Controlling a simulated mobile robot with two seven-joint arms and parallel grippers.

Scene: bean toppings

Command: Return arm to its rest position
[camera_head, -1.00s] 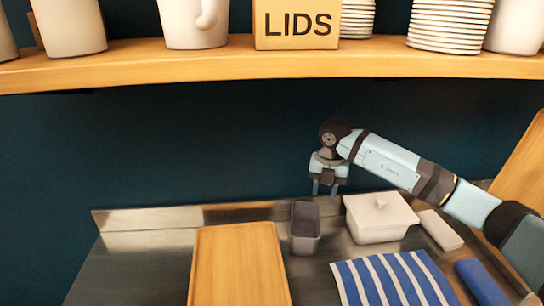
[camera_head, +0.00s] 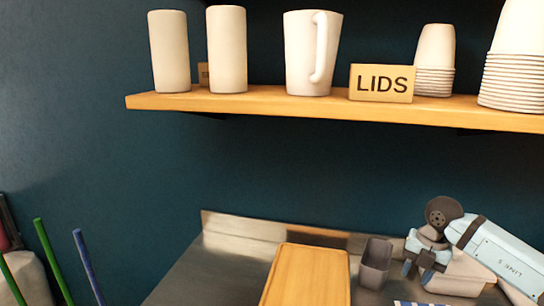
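My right arm comes in from the right edge of the head view. My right gripper (camera_head: 420,270) points down just right of the grey bin, in front of the left part of the white lidded dish (camera_head: 462,285). Its two blue fingers look apart, with nothing seen between them. Whether it touches the dish cannot be told. My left gripper is not in view.
The steel counter (camera_head: 215,265) holds a wooden board (camera_head: 308,280) and a grey bin (camera_head: 375,262). A striped cloth shows at the bottom edge. Above, a wooden shelf (camera_head: 300,106) bears cups, a pitcher (camera_head: 308,55) and a LIDS sign (camera_head: 381,83). Coloured poles (camera_head: 85,262) stand lower left.

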